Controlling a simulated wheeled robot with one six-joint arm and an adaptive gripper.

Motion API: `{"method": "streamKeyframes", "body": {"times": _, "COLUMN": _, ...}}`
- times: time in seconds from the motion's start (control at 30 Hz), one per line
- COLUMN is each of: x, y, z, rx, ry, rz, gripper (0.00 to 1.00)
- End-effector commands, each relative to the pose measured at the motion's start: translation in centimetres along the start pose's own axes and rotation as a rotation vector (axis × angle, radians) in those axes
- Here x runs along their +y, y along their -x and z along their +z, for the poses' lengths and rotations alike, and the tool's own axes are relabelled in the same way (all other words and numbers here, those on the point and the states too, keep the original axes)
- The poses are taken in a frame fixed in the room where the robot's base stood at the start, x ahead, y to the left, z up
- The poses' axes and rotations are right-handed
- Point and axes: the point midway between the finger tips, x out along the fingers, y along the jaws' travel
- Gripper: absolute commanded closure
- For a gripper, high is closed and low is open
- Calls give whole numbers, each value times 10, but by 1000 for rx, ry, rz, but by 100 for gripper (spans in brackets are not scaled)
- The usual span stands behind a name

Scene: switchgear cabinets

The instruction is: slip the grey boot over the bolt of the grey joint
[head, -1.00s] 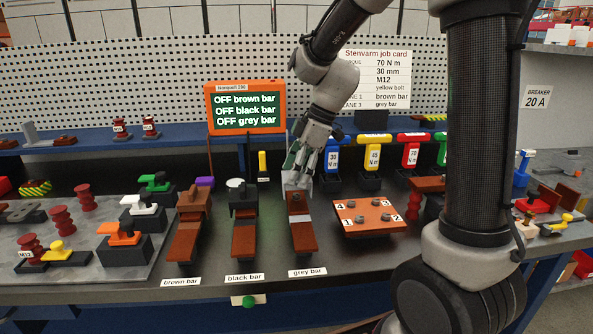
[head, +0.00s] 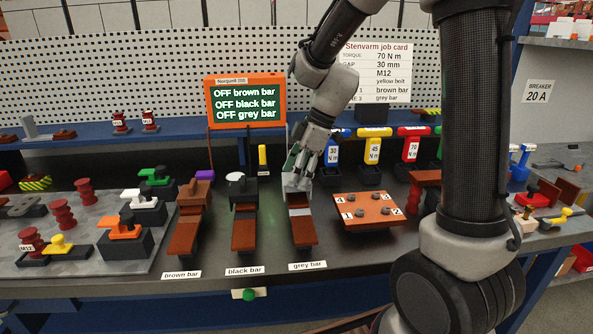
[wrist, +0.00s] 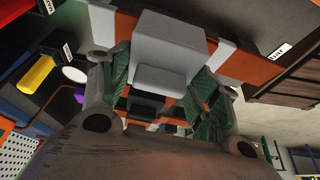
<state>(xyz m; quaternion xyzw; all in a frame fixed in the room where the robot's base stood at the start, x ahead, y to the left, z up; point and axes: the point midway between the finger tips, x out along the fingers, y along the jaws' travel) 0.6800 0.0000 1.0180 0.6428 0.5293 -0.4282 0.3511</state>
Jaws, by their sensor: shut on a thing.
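The grey boot (head: 297,184) is at the joint on the grey bar (head: 302,233), where it hides the bolt. My gripper (head: 302,166) is above it, shut on the boot. In the wrist view the boot (wrist: 168,42) is a light grey block with a smaller block on its face, between my green finger pads (wrist: 162,85). The copper-coloured bar (wrist: 258,68) runs out from beside it. The boot sits low against the bar, but I cannot tell whether it is fully seated.
The black bar (head: 244,235) and brown bar (head: 184,235) stand to the left, each with a cover on its joint. A numbered copper-coloured plate (head: 367,210) lies close on the right. Torque tools (head: 374,148) stand behind it. Bench top is clear in front of the labels.

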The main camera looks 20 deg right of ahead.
Motion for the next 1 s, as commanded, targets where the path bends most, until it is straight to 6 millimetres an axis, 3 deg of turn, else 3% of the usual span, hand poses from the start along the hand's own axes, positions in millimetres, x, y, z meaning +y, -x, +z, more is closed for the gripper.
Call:
{"method": "streamKeyframes", "body": {"times": 0.97, "x": 0, "y": -17, "z": 7, "rx": 0, "ry": 0, "rz": 0, "gripper": 62}}
{"method": "streamKeyframes", "body": {"times": 1.0, "x": 0, "y": -17, "z": 7, "rx": 0, "ry": 0, "rz": 0, "gripper": 34}}
